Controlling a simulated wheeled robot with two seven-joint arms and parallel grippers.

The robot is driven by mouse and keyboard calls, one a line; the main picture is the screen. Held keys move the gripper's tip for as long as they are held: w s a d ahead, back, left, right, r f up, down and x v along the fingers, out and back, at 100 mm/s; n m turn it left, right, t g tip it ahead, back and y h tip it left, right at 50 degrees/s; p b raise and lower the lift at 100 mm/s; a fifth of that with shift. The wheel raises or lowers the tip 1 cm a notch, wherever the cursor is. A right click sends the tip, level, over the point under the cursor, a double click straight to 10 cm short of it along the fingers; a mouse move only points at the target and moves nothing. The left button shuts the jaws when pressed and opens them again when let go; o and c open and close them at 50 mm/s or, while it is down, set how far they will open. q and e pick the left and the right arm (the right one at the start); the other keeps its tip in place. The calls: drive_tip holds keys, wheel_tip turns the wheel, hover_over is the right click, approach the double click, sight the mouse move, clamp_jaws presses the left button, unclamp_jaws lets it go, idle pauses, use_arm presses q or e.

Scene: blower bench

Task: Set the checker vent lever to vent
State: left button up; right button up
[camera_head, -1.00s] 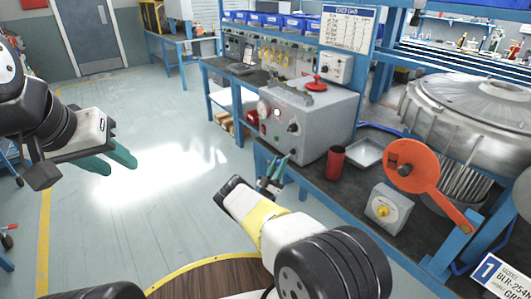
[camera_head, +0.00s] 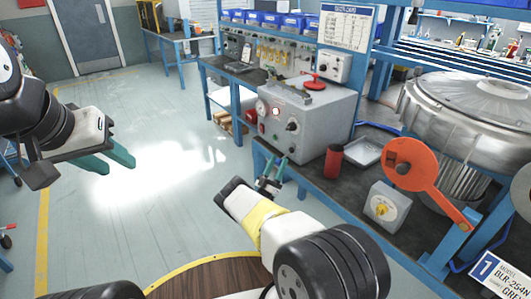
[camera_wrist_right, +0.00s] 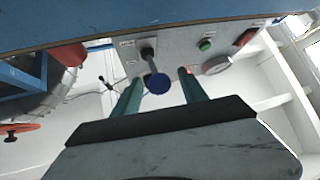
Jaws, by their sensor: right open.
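The checker is a grey box (camera_head: 318,130) on the bench, with a gauge, a lamp and a dark knob on its front. In the right wrist view, a lever with a blue knob (camera_wrist_right: 157,84) stands out from the checker's panel (camera_wrist_right: 180,52). My right gripper (camera_head: 272,174) is low at the checker's front. In the right wrist view its green fingers (camera_wrist_right: 160,92) are apart, with the blue knob between them; I cannot tell whether they touch it. The lever is not clear in the head view. My left gripper (camera_head: 108,165) is open and empty over the floor.
A red can (camera_head: 333,161) and a metal tray (camera_head: 362,151) stand right of the checker. An orange handle (camera_head: 411,165), a grey dial box (camera_head: 385,207) and a large metal blower (camera_head: 465,110) are further right.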

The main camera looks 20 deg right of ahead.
drive_tip(key=v, duration=0.7)
drive_tip(key=shift+f, duration=0.15)
drive_tip(key=shift+s+a, duration=0.1)
drive_tip(key=shift+a, duration=0.1)
